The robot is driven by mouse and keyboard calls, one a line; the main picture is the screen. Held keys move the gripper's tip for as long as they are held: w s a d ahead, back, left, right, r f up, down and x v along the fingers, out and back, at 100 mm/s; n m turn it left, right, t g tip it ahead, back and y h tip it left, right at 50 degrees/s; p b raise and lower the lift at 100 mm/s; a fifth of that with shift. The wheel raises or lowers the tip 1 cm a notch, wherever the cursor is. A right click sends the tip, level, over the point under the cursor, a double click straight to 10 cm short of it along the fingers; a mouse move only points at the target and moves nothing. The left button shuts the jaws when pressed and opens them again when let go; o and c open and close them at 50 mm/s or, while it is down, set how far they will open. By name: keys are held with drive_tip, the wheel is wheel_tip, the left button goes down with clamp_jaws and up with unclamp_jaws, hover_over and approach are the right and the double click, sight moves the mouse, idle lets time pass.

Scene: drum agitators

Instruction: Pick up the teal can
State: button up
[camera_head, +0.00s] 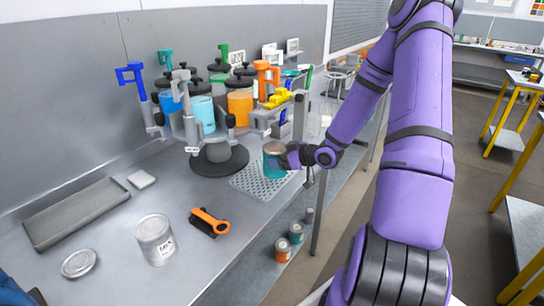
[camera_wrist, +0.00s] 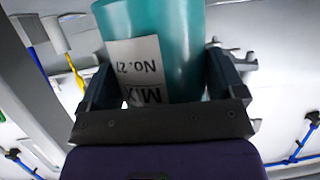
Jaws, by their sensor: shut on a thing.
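The teal can (camera_head: 273,166) has a brownish top and is held at the end of my purple arm, by the perforated drip grate. In the wrist view the teal can (camera_wrist: 185,45) fills the space between the jaws, with a white label reading "Mix No. 2?" upside down. My gripper (camera_head: 284,160) is shut on it; in the wrist view the two dark fingers (camera_wrist: 163,85) press on either side of the can. I cannot tell exactly how high the can is above the grate.
The perforated grate (camera_head: 262,186) lies by the bench's right edge. A round dark stand (camera_head: 219,164) is left of the can. Coloured drums with agitators (camera_head: 240,105) stand behind. A white-labelled can (camera_head: 155,240), a lid (camera_head: 79,263), an orange-handled brush (camera_head: 210,221) and a grey tray (camera_head: 77,213) are in front.

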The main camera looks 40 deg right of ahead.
drive_tip(key=s+d, duration=0.5)
drive_tip(key=s, duration=0.6)
drive_tip(key=shift+s+d, duration=0.2)
drive_tip(key=shift+s, duration=0.2)
drive_tip(key=shift+s, duration=0.1)
